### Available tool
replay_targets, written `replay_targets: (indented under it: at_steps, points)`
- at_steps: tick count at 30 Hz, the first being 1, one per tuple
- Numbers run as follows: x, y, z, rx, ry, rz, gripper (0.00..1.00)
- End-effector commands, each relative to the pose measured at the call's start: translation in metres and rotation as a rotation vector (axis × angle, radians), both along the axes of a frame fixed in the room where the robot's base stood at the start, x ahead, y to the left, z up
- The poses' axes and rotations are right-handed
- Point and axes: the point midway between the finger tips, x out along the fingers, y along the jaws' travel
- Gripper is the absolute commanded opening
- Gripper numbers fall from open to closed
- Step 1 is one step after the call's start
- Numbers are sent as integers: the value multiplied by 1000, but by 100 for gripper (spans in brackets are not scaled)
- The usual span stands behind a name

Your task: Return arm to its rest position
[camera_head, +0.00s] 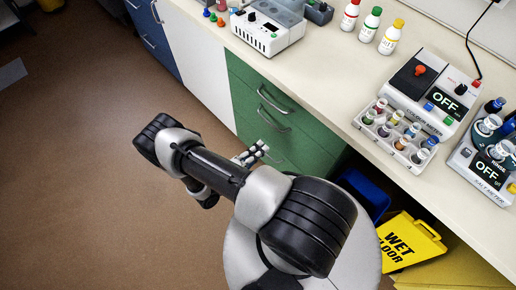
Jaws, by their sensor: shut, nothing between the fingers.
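My gripper (252,153) shows small beyond my forearm, in front of the green drawers and below the bench top. Its fingers are together and hold nothing. My arm is bent, with its black and silver links spread across the middle of the view over the brown floor. Part of the wrist is hidden behind the forearm.
The cream bench top (330,95) carries a vial rack (360,127), two devices reading OFF (405,88) (463,170), capped bottles (370,25) and a white machine (266,30). Under it are green drawers (300,135), a blue bin (362,195) and a yellow wet-floor sign (408,243).

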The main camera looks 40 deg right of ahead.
Motion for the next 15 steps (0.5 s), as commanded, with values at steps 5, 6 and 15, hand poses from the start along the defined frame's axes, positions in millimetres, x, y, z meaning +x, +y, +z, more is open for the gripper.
replay_targets:
  at_steps: [5, 6, 15]
  points:
    - [-1, 7, 0, 1, 1, 0, 0]
    - [-1, 7, -1, 1, 1, -1, 0]
    - [10, 10, 22, 29, -96, -56, 0]
